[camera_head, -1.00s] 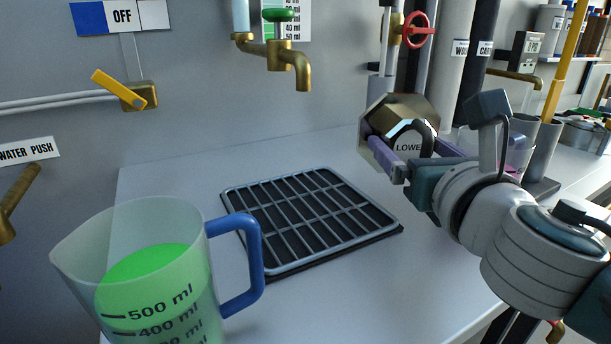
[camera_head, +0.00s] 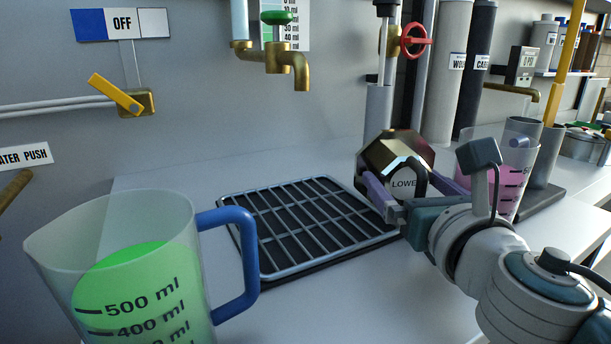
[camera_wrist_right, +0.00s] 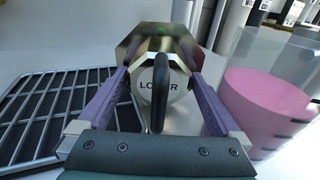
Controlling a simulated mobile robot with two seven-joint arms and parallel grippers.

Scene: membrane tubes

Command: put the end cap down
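The end cap (camera_head: 392,157) is a faceted, brass-coloured piece with a plate marked "LOWER" and a dark handle. It shows large in the right wrist view (camera_wrist_right: 178,45), its lettering partly behind the handle. My right gripper (camera_head: 391,186) has its two purple fingers on either side of the cap, shut on it, near the right corner of the drain rack. In the right wrist view the fingers (camera_wrist_right: 160,85) frame the labelled face. The cap's underside is hidden, so I cannot tell whether it touches the bench. My left gripper is not in view.
The drain rack (camera_head: 262,232) lies left of the cap. A jug of green liquid (camera_head: 140,285) stands front left. A beaker of pink liquid (camera_head: 515,180) stands close right of the gripper. A grey pipe (camera_head: 378,115) rises behind the cap. Bare bench (camera_head: 340,300) lies in front.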

